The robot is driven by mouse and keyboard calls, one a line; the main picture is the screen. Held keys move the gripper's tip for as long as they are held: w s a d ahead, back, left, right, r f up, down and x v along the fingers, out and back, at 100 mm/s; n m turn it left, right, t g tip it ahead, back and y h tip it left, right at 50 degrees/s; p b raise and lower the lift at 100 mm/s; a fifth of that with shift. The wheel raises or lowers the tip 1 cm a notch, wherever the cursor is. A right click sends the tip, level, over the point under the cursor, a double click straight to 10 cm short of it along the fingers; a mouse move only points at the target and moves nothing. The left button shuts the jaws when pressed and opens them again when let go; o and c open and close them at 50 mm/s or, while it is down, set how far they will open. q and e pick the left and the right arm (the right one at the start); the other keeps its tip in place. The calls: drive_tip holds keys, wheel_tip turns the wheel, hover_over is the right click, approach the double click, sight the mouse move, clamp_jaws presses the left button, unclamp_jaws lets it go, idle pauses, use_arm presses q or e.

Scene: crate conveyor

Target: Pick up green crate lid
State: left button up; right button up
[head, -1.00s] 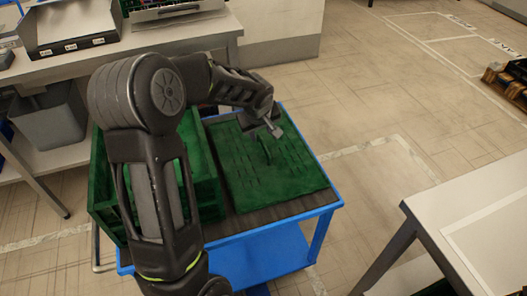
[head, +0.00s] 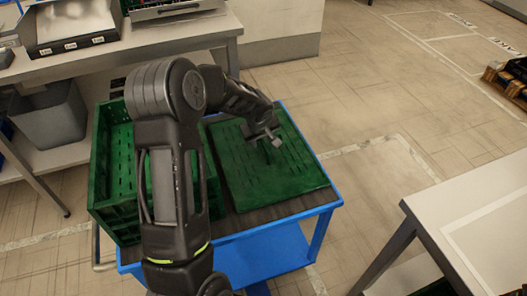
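The green crate lid (head: 275,182) lies flat on the right part of a blue-framed cart. It is a slotted green panel. My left gripper (head: 263,138) is over the far part of the lid, pointing down. Its fingers look spread apart, with nothing seen between them. Whether the fingertips touch the lid cannot be told. A green crate (head: 113,190) stands on the cart to the left of the lid, partly hidden by my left arm. My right gripper is not in view.
The blue cart (head: 262,254) has a dark top. A grey workbench (head: 150,38) with trays stands behind it, with a grey bin (head: 50,118) below. A white table (head: 480,215) is at the right. Floor between cart and table is clear.

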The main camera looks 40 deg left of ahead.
use_arm(q)
drive_tip(key=shift+c, duration=0.5)
clamp_jaws()
idle(0.3)
idle(0.9)
